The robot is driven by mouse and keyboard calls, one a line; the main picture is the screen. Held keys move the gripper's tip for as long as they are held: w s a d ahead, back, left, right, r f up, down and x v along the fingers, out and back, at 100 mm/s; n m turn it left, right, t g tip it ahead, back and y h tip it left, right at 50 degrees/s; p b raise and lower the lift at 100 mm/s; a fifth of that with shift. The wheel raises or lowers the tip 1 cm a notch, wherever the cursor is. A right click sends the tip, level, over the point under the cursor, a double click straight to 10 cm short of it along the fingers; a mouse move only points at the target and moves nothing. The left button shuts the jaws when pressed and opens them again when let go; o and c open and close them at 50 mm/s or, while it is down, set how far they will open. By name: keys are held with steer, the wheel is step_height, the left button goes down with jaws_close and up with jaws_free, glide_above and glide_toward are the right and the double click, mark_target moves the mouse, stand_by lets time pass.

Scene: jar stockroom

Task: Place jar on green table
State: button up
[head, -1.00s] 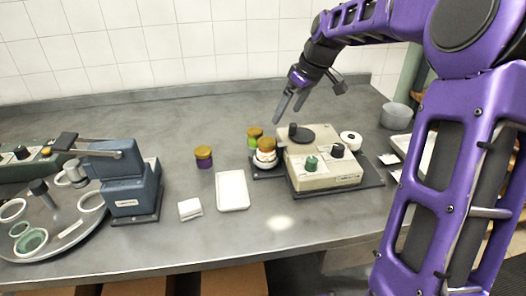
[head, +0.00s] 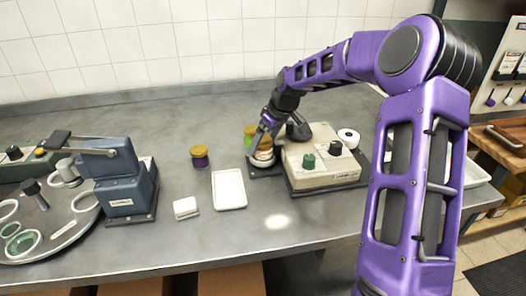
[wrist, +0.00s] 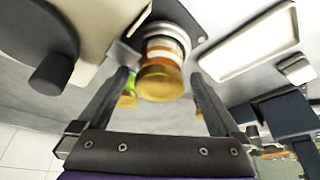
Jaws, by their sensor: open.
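A jar with a gold lid and an orange-and-white label (head: 264,153) stands on the round pan of the beige device. It also shows in the wrist view (wrist: 163,78), between my fingers. My gripper (head: 258,141) is open around or just above this jar; I cannot tell whether the fingers touch it. A jar with green contents (head: 249,132) stands just behind it, partly hidden. A purple jar with a gold lid (head: 200,156) stands apart to the left. I see no green table in these views.
The beige device (head: 322,167) stands right of the jar. A white tray (head: 229,190) and a small white block (head: 186,208) lie on the grey counter (head: 170,240). A blue machine (head: 126,185) stands at left. A wooden-topped bench (head: 490,160) is at far right.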

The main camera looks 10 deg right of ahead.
steer(key=shift+w+a+f, duration=0.1)
steer(key=shift+w+f, duration=0.05)
steer(key=shift+f, duration=0.35)
jaws_close()
